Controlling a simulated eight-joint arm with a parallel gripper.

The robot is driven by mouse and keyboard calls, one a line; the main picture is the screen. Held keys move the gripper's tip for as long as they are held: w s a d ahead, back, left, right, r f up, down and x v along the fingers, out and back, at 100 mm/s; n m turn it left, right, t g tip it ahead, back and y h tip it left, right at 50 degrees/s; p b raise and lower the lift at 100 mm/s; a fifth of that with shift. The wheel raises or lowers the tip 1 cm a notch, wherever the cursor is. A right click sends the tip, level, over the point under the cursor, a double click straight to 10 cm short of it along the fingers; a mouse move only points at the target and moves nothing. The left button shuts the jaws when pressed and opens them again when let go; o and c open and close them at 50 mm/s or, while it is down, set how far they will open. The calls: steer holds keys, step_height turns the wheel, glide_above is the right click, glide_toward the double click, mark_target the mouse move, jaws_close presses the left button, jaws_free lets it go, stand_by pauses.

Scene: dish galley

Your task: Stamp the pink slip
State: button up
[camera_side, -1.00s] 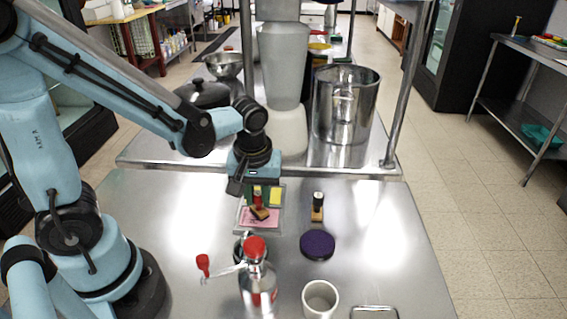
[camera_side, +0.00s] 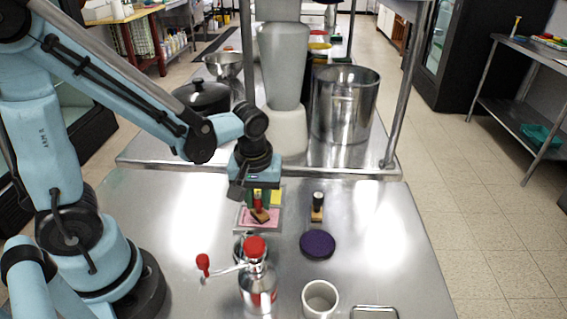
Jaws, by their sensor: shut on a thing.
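My gripper (camera_side: 262,201) is shut on the red-handled stamp (camera_side: 259,214), which has a wooden base. The stamp is tilted in the picture and appears over the pink slip (camera_side: 247,222). I cannot tell whether its base touches the paper. The pink slip lies in a grey tray (camera_side: 238,227), partly hidden by the stamp. A yellow slip (camera_side: 277,197) lies behind it, partly covered by my gripper. A purple ink pad (camera_side: 317,243) sits to the right on the steel table. A second stamp with a black handle (camera_side: 318,203) stands behind the pad.
A steel pump bottle with a red cap (camera_side: 257,280) and a crank-like red-knobbed arm (camera_side: 203,264) stand in front of the tray. A white cup (camera_side: 320,299) is at the front. A large steel pot (camera_side: 345,105) and black lidded pot (camera_side: 202,95) are behind. The right side is clear.

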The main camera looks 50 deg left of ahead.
stand_by(0.4)
steer(key=shift+r, duration=3.55)
